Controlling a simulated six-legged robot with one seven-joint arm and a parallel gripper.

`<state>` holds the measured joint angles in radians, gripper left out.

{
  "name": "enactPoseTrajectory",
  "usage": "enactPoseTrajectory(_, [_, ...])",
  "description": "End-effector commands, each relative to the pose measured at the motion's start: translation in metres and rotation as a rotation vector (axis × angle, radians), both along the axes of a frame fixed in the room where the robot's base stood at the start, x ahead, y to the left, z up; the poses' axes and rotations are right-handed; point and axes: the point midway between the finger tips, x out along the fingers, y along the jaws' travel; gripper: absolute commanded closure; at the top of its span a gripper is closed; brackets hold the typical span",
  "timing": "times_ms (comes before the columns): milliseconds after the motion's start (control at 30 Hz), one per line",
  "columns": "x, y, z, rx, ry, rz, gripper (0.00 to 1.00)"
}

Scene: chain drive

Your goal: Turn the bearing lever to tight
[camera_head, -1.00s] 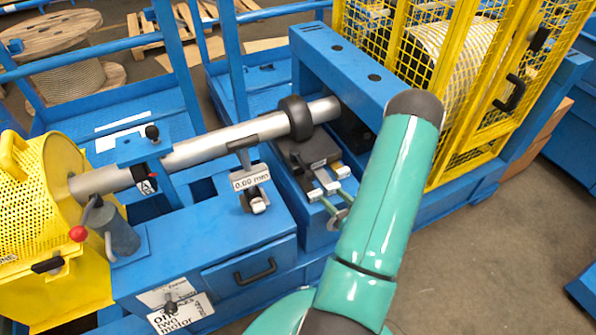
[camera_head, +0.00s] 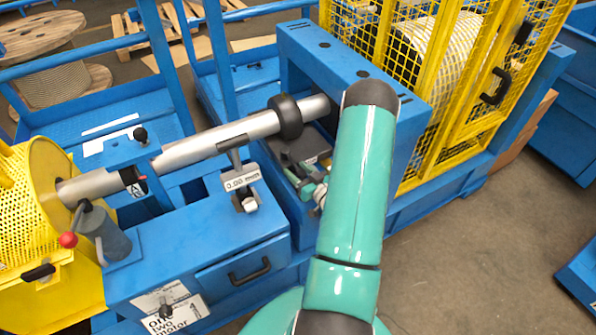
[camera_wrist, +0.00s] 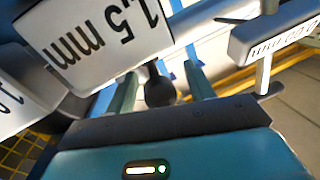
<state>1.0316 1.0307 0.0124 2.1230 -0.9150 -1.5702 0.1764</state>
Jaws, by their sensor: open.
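My gripper (camera_head: 308,188) is partly hidden behind my own arm in the head view, low beside the dark block (camera_head: 300,148) under the shaft. In the wrist view, my gripper (camera_wrist: 162,88) has its two green fingers apart, with a dark round knob (camera_wrist: 160,92) seen between them. I cannot tell whether they touch it. A lever with a black knob (camera_head: 140,134) stands by the shaft in the head view. A lever with a red knob (camera_head: 68,239) is on a grey cylinder at left. No label shows which one is the bearing lever.
A "0.00 mm" display (camera_head: 241,178) stands left of my gripper. A "1.5 mm" tag (camera_wrist: 98,35) is close in the wrist view. The steel shaft (camera_head: 215,140) with a black collar (camera_head: 285,117) runs above. A yellow cage (camera_head: 440,80) stands behind right.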

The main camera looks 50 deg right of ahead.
Motion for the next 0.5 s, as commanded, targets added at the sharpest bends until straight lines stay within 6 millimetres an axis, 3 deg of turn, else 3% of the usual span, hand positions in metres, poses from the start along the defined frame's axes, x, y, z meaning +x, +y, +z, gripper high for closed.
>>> enactPoseTrajectory(267, [0.0026, -0.0005, 0.0000, 0.000, 0.000, -0.001, 0.47])
enactPoseTrajectory(500, [0.0023, -0.0005, -0.0001, 0.000, 0.000, -0.001, 0.90])
